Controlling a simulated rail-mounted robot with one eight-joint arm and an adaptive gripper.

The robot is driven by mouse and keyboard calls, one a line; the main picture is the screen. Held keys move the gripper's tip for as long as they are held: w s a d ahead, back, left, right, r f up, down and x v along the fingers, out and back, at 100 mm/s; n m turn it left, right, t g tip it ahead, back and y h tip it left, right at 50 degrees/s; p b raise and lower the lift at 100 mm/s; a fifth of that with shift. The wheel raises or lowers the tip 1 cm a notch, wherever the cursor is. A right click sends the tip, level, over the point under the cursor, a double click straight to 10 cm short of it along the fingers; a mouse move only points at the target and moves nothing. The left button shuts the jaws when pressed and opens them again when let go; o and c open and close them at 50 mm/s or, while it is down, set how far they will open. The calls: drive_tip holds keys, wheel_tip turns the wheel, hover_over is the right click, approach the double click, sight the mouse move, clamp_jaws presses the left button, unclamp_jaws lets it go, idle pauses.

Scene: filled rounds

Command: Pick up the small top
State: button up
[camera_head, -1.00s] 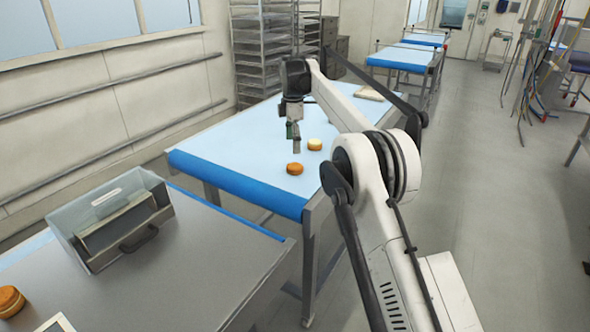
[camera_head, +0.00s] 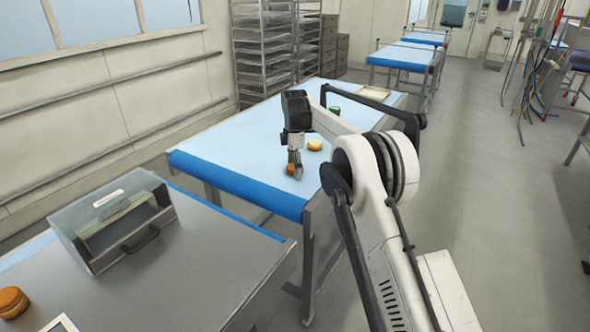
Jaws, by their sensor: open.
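On the blue-covered table (camera_head: 235,150) lie two small rounds. The orange-brown round (camera_head: 290,170) is nearer the front edge and partly hidden behind my gripper. The paler yellow-cream round (camera_head: 315,145) lies a little behind and to the right, uncovered. Which of them is the small top I cannot tell for sure. My gripper (camera_head: 296,176) points down, open, at the orange-brown round. At this size I cannot tell whether the fingers touch it.
A dark green container (camera_head: 334,110) and a pale tray (camera_head: 374,93) are farther back on the blue table. On the steel table at the front left stand a clear-sided box (camera_head: 117,215) and a browned, layered round (camera_head: 12,302). The blue table's left part is clear.

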drive_tip(key=c, duration=0.9)
drive_tip(key=shift+r, duration=0.15)
